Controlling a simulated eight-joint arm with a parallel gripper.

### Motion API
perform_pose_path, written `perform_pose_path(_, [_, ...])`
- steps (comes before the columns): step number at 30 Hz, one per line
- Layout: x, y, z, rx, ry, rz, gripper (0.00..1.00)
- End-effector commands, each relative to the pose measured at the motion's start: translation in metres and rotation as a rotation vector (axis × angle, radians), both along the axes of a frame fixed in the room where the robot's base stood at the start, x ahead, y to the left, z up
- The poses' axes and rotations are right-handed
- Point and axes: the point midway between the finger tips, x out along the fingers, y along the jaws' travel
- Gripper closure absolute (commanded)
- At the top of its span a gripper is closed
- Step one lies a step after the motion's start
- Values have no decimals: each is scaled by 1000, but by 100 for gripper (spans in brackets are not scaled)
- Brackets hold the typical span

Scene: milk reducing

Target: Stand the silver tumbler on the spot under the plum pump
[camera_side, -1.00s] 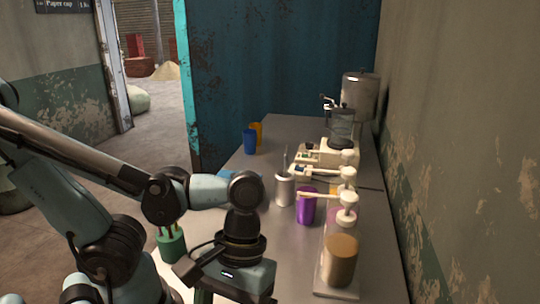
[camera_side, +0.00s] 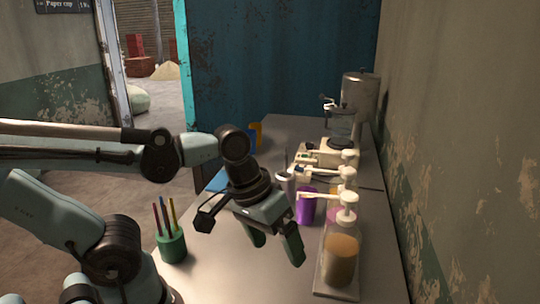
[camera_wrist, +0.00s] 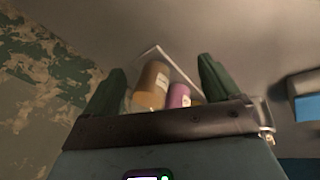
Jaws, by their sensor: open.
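A silver cylinder (camera_side: 291,184), which looks like the silver tumbler, stands on the counter in the side view, mostly hidden behind my gripper. A thin upright stick shows at it. My gripper (camera_side: 273,241) is open and empty, tilted above the counter in front of it, left of the pump bottles. A bottle with pink-plum contents (camera_side: 334,214) stands in the pump row, partly hidden by the front pump; it also shows in the wrist view (camera_wrist: 178,95). The spot under its pump is not clear to see. In the wrist view the gripper's fingers (camera_wrist: 160,65) are apart.
A purple cup (camera_side: 305,208) stands close to the right of my gripper. The front pump bottle (camera_side: 341,262) holds tan liquid. A green pen holder (camera_side: 173,246) stands at the left. Blue (camera_side: 252,140) and orange (camera_side: 259,130) cups stand farther back. The wall bounds the right side.

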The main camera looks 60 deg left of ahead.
Motion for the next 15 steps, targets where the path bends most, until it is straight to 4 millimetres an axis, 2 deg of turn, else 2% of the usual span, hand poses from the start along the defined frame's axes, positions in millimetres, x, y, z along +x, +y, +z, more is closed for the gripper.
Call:
perform_pose_path(1, [13,15,0,51,-92,-33,10])
perform_pose_path(3, [28,32,2,130,-204,-91,10])
perform_pose_path(6, [41,49,6,222,-308,-151,9])
perform_pose_path(9, [47,56,10,270,-354,-183,9])
perform_pose_path(15, [48,57,10,278,-362,-191,9])
